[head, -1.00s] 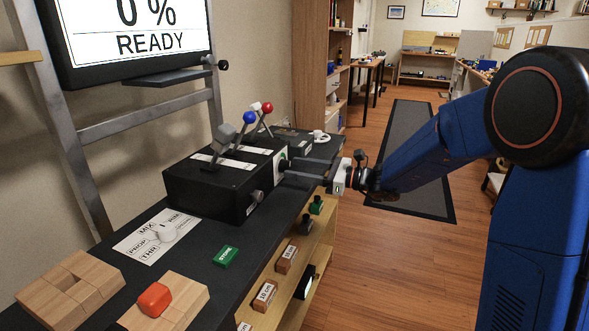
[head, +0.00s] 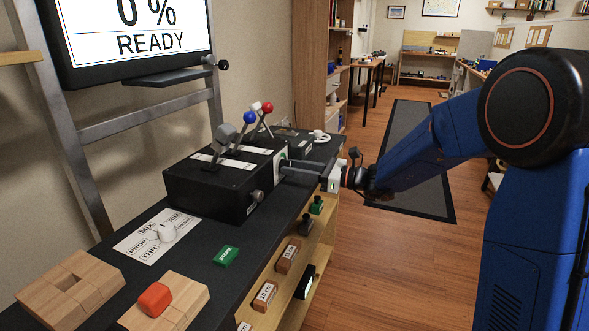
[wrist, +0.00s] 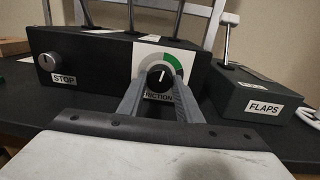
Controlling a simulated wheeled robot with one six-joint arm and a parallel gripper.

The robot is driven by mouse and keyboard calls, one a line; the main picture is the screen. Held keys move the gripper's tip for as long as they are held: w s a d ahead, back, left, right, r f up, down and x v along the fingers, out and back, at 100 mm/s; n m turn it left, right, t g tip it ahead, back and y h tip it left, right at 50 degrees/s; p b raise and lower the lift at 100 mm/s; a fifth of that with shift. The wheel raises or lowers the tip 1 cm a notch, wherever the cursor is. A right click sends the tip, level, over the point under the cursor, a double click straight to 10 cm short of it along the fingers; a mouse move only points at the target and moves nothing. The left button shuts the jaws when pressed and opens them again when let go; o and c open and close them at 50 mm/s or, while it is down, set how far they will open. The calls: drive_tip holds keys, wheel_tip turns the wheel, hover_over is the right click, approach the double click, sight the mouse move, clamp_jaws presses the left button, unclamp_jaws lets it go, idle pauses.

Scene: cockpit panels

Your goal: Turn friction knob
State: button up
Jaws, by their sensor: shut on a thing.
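The friction knob (wrist: 161,77) is a dark round knob with a white pointer line on the front of the black lever box (wrist: 100,70). Behind it is a white plate with a green arc (wrist: 173,63), and a FRICTION label (wrist: 160,96) is partly hidden by a finger. The pointer stands close to upright, tilted slightly right. My gripper (wrist: 160,84) is shut on the knob, one grey finger on each side. In the head view my gripper (head: 284,169) reaches the box's right face, and its fingers hide the knob there.
A STOP knob (wrist: 48,62) is left on the same box. A FLAPS box (wrist: 258,97) stands close on the right. Levers with blue and red balls (head: 250,117) rise from the top. The screen (head: 140,30) reads READY. Floor (head: 390,260) is clear.

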drive_tip(key=m, duration=0.4)
idle(0.3)
drive_tip(key=o, duration=1)
drive_tip(key=shift+o, duration=0.2)
drive_tip(key=v, duration=1.7)
drive_tip(key=shift+s+d+f, duration=0.15)
drive_tip(key=shift+s, duration=0.05)
drive_tip(key=shift+s, duration=0.1)
